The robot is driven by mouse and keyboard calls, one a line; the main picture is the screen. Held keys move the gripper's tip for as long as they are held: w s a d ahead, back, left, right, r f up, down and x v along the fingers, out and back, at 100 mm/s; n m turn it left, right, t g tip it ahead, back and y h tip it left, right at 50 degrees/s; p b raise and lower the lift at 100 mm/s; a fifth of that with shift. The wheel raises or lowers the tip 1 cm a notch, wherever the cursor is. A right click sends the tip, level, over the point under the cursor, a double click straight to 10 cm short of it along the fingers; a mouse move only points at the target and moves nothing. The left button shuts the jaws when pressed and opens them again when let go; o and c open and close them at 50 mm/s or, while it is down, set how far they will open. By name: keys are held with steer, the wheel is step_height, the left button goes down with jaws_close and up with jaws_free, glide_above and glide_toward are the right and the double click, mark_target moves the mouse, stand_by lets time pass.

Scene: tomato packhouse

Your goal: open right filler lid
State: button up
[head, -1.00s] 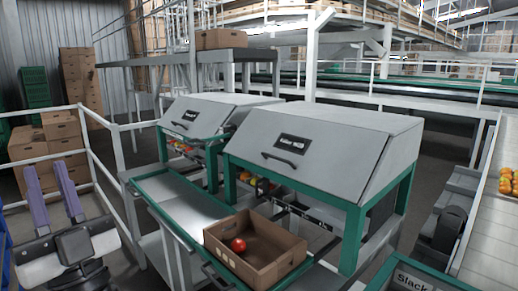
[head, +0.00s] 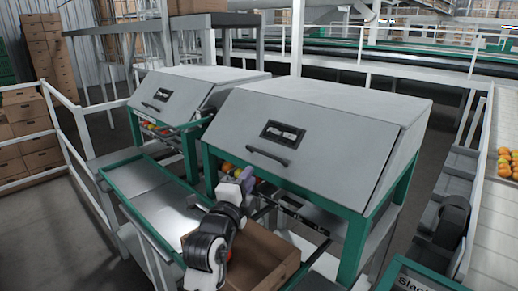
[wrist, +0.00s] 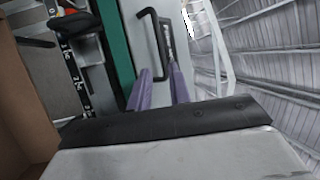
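The right filler lid (head: 318,137) is a grey sloped panel, closed on its green frame. Its black bar handle (head: 268,157) runs along the lower front. My gripper (head: 248,180) has purple fingers and is just below and left of the handle in the head view. In the wrist view the gripper (wrist: 159,74) is open, with a clear gap between the fingers. The handle (wrist: 146,14) lies ahead, its near end in line with this gap. I cannot tell whether the fingers reach around it.
A cardboard box (head: 283,265) stands below, partly hidden by my arm. The left filler lid (head: 175,95) is closed. A green-edged tray (head: 120,172) lies at the left. A conveyor with tomatoes (head: 480,190) runs at the right. White railings (head: 66,130) stand at the left.

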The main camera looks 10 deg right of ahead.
mark_target(263, 153)
steer(key=p+x, duration=0.4)
steer(key=x, duration=0.8)
steer(key=shift+a+r, duration=0.1)
steer(key=shift+r, duration=0.05)
steer(key=shift+s, duration=0.1)
jaws_close()
